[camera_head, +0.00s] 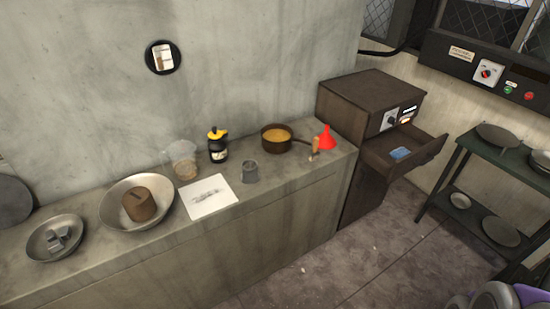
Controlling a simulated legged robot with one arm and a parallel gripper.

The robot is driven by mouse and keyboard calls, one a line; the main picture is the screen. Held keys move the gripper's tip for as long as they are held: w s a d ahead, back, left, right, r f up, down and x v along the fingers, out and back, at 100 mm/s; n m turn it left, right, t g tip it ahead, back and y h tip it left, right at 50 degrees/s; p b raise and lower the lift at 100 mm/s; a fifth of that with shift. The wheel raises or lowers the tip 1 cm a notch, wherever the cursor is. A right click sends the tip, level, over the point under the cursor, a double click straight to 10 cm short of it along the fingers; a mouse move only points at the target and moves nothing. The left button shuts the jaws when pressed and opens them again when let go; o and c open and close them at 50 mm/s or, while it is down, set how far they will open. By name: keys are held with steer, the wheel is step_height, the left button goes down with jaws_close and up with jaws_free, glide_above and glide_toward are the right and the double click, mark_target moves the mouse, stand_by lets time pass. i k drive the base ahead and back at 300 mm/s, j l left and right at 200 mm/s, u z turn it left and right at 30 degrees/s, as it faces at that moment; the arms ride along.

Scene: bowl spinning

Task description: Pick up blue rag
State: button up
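The blue rag (400,153) appears as a small, light blue, flat patch inside the open drawer (375,155) of the dark brown cabinet (370,95), right of the counter. The drawer is pulled out to the right, and the rag lies on its floor. No gripper fingers can be made out in the head view. A white, grey and purple shape at the lower right corner may be part of my own body, well below and right of the drawer.
The concrete counter (285,195) holds a copper pot (272,141), a red funnel (325,138), a black bottle (218,150) and bowls. A green-topped shelf (465,143) with metal dishes stands right of the drawer. The floor (370,260) before the cabinet is clear.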

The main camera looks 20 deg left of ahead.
mark_target(397, 154)
steer(key=u, duration=1.3)
steer(key=z, duration=1.25)
steer(key=i+j, duration=0.2)
steer(key=i+j+z, duration=0.25)
steer(key=i, duration=0.4)
steer(key=i+j+z, duration=0.25)
steer(key=i+j, duration=0.35)
steer(key=i+j+z, duration=0.1)
steer(key=i, duration=0.3)
steer(key=i+j+z, duration=0.1)
steer(key=i, duration=0.25)
steer(key=i+j, duration=0.2)
steer(key=i, duration=0.2)
steer(key=z, duration=0.05)
